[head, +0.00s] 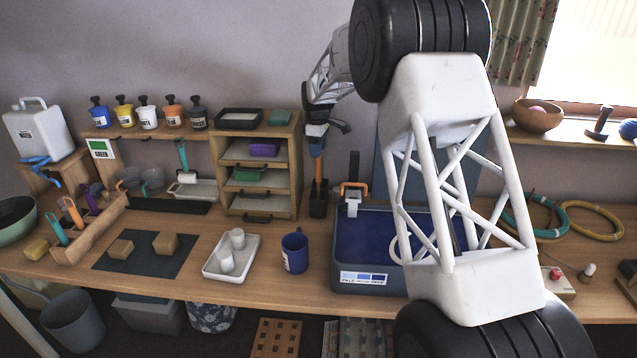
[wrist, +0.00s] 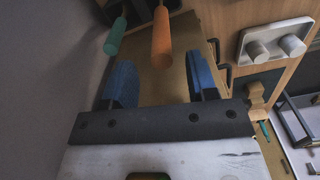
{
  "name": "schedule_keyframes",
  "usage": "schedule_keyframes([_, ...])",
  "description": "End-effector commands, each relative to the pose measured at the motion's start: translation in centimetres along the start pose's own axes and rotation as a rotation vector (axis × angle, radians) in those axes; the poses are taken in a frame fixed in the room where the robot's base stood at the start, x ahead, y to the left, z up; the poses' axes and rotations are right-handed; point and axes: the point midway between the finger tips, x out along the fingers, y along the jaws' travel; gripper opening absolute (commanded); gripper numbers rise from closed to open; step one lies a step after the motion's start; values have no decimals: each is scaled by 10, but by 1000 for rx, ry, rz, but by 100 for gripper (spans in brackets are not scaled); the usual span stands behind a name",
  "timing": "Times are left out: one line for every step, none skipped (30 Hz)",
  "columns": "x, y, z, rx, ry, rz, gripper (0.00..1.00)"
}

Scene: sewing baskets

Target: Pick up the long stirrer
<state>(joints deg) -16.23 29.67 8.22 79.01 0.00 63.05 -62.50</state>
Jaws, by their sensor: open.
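An orange-handled stick, which looks like the long stirrer (head: 318,167), stands upright in a small black holder (head: 318,206) right of the wooden shelf. My gripper (head: 317,130) is just above it in the head view, pointing down. In the wrist view my open gripper (wrist: 162,82) has blue finger pads on either side of the orange handle (wrist: 162,40). I cannot tell whether either pad touches it. A teal handle (wrist: 115,37) shows outside the left finger. The lower end of the stirrer is hidden in the holder.
The wooden shelf (head: 297,150) stands close left of the holder. A blue tray (head: 360,281) lies in front to the right, with an orange-and-white tool (head: 352,204) at its back edge. A white tray (head: 213,268) with cups and a blue mug (head: 294,252) stand in front.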

Motion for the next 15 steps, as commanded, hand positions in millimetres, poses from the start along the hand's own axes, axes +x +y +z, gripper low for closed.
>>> schedule_keyframes([4,0,0,0,-1,-1,53])
schedule_keyframes([7,0,0,0,-1,-1,53])
schedule_keyframes([11,-1,1,0,-1,-2,53])
schedule_keyframes([15,-1,1,0,-1,-2,53])
schedule_keyframes([18,-2,1,0,-1,-3,53])
schedule_keyframes([23,-2,2,0,-2,-3,53])
schedule_keyframes([27,-2,2,0,-1,-3,53])
schedule_keyframes([30,-2,2,0,-1,-2,53])
schedule_keyframes([34,-2,2,0,-1,-2,53])
schedule_keyframes([37,-2,2,0,-1,-2,53])
schedule_keyframes([40,-2,2,0,-1,-2,53])
schedule_keyframes([42,-2,2,0,-1,-1,53])
schedule_keyframes([44,-2,2,0,-1,-1,53])
schedule_keyframes([45,-2,2,0,0,-1,53])
schedule_keyframes([46,-2,2,0,0,0,53])
